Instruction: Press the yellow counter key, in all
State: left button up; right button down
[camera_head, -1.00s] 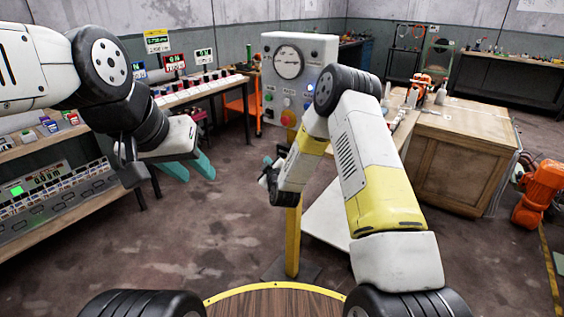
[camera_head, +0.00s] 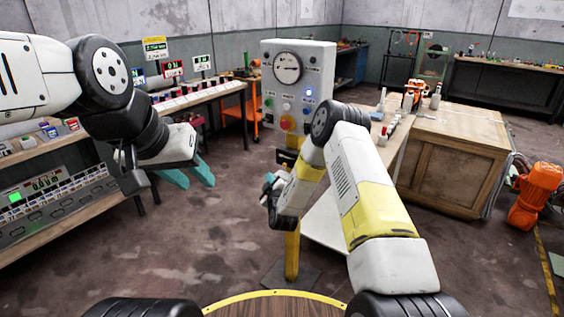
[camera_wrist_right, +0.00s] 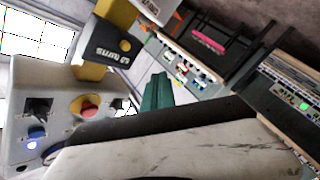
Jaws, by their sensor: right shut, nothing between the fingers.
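I cannot make out a yellow counter key for certain in either view. Small counter displays, one with a red frame (camera_head: 172,69) and one with a white frame (camera_head: 202,63), stand at the back of the left bench. My left gripper (camera_head: 197,180), with teal fingers, is open and empty in the air in front of that bench. My right gripper (camera_head: 267,182) is shut and empty, low in front of the grey gauge panel. Its teal fingers also show in the right wrist view (camera_wrist_right: 157,93), apart from the buttons there.
The grey panel (camera_head: 322,62) stands on a yellow post (camera_head: 292,250) and carries a red button (camera_head: 287,123) and a lit blue one (camera_head: 308,92). A wooden cabinet (camera_head: 450,170) stands to the right. Open floor lies between the left bench and the post.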

jog(key=w+d, duration=0.3)
jog(key=w, duration=0.2)
jog(key=shift+w+d, duration=0.15)
jog(key=shift+d, duration=0.25)
dwell(1.8)
jog(key=shift+w+d, duration=0.3)
jog(key=shift+w, duration=0.05)
jog(key=shift+w+d, duration=0.3)
jog(key=shift+w, duration=0.1)
dwell(0.9)
jog(key=shift+a, duration=0.1)
jog(key=shift+s+a, duration=0.45)
jog(key=shift+s, duration=0.3)
jog(key=shift+s+a, duration=0.75)
jog(key=shift+s, duration=0.25)
jog(key=shift+s+a, duration=0.7)
jog(key=shift+s, duration=0.3)
